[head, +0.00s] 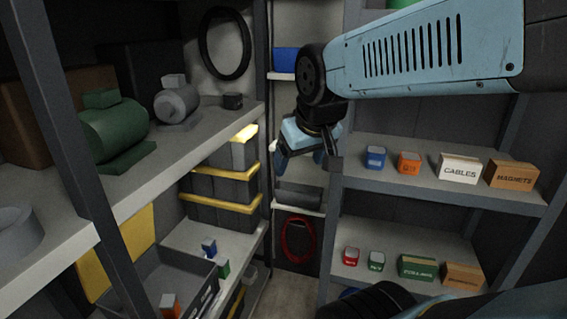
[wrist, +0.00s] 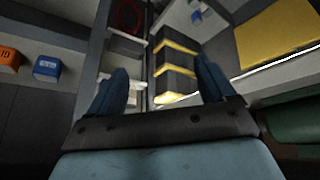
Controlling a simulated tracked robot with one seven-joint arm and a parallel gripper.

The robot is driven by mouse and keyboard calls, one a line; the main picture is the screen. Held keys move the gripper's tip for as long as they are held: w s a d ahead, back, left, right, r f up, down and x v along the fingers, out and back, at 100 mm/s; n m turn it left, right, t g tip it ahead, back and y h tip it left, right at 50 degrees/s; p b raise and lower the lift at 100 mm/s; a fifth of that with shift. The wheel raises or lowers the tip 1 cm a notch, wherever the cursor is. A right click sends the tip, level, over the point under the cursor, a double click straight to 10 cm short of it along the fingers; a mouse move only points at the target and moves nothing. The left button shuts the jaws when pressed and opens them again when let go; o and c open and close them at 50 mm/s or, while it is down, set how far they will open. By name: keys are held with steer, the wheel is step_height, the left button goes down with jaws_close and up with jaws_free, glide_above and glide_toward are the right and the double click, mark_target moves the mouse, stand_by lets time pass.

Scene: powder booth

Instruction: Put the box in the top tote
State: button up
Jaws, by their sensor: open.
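Stacked dark grey totes with yellow bands stand on the left shelving in the head view; the top tote (head: 241,155) has a brightly lit rim. The stack also shows between my fingers in the wrist view, the top tote (wrist: 172,88) nearest. My gripper (head: 303,158) hangs in the air right of the stack, open and empty; both fingers show in the wrist view (wrist: 161,82). Several boxes could be the one named: a white CABLES box (head: 460,169), an orange-brown MAGNETS box (head: 512,175), a green box (head: 418,267) and another orange-brown box (head: 463,275).
A blue tin (head: 375,158) and orange tin (head: 409,162) share the upper right shelf. Small red (head: 351,256) and green (head: 376,260) containers are below. A grey open bin (head: 190,265) is low left. A green machine (head: 112,130) sits on the left shelf.

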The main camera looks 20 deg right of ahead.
steer(key=shift+m+y, duration=0.3)
steer(key=s, duration=0.2)
steer(key=s+a, duration=0.1)
steer(key=s, duration=0.1)
steer(key=shift+r, duration=0.35)
